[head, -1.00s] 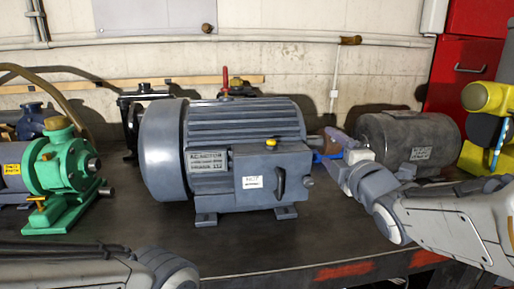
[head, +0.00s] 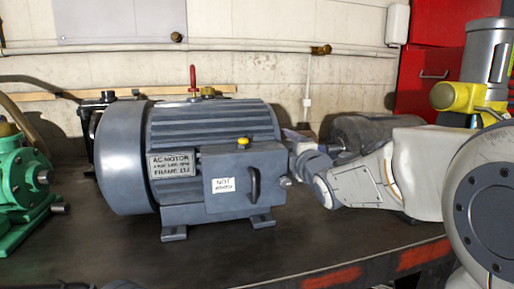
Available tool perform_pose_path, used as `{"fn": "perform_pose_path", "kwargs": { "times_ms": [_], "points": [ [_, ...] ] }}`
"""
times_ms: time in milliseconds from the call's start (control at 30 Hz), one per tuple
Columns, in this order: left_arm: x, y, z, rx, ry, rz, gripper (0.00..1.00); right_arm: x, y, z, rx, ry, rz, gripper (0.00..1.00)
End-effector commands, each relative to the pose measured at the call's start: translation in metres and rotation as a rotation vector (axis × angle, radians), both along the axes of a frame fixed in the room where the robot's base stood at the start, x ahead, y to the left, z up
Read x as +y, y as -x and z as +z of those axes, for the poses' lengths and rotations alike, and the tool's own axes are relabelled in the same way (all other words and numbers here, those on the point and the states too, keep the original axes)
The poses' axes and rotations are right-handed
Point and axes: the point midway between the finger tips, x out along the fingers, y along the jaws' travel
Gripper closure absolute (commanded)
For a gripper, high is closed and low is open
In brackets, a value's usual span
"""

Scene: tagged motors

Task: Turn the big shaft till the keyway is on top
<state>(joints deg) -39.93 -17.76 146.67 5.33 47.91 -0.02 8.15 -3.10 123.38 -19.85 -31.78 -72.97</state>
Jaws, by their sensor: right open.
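The big grey-blue motor (head: 205,160) stands on the dark bench, with a plate reading AC MOTOR and a "NOT" tag on its box. Its right end faces my right gripper. The big shaft and its keyway cannot be made out; my right wrist and the motor's end cover that spot. My right gripper (head: 298,142) is at the motor's right end, mostly hidden behind my wrist. It is open; whether its jaws are around the shaft or beside it I cannot tell. My left gripper is not in view.
A green pump (head: 22,185) stands at the left edge. A dark grey motor (head: 365,131) is behind my right arm. A yellow and grey machine (head: 488,75) stands at the back right, before a red cabinet (head: 432,70). The bench front is mostly clear.

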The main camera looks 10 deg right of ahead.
Motion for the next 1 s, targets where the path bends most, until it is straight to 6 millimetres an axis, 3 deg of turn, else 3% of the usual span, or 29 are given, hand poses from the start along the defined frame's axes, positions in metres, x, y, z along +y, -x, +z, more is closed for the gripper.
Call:
{"fn": "perform_pose_path", "kwargs": {
  "times_ms": [400,600,667,833,1000],
  "points": [
    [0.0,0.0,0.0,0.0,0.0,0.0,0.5,-0.002,-0.009,0.0,0.0,0.0,-0.003,0.23],
    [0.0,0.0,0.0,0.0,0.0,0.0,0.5,-0.002,-0.009,0.0,0.0,0.0,-0.004,0.99],
    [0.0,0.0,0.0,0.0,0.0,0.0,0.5,-0.01,-0.009,0.0,0.0,0.001,-0.008,1.0],
    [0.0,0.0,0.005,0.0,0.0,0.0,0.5,-0.004,-0.009,0.002,0.01,-0.001,-0.006,1.0],
    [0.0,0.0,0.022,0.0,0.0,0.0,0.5,-0.003,-0.009,0.005,0.056,0.0,-0.006,1.0]
  ]
}}
